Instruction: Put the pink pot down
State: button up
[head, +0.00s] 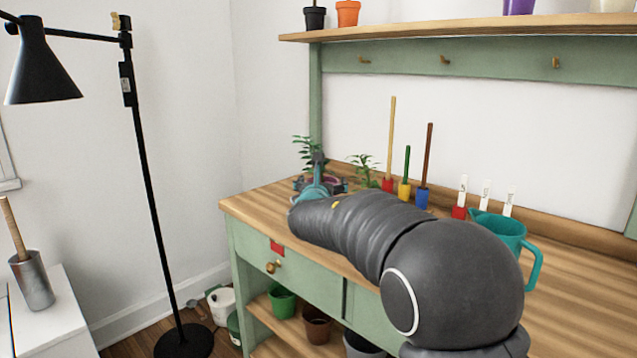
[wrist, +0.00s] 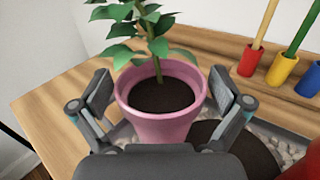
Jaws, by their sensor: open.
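The pink pot (wrist: 166,127) stands upright in the middle of the wrist view, with dark soil and a leafy green plant (wrist: 150,35) in it. My gripper (wrist: 162,84) is open, with one finger on each side of the pot. The fingers look close to its rim, and I cannot tell whether they touch it. A bed of grey pebbles (wrist: 125,133) shows around the pot's lower part; its base is hidden by my gripper. In the head view my gripper (head: 319,186) is at the bench's far left, mostly hiding the pot; leaves rise above it.
The wooden bench top (head: 262,200) has bare room at its left end. Red, yellow and blue small holders (head: 404,190) with sticks stand behind, to the right. A teal jug (head: 505,228) stands farther right. A black lamp (head: 150,180) stands left of the bench.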

jog(key=shift+s+r, duration=0.1)
jog(key=shift+r, duration=0.05)
jog(key=s+b, duration=0.1)
jog(key=s, duration=1)
jog(key=shift+s+a+b, duration=0.3)
jog(key=shift+s+b, duration=0.1)
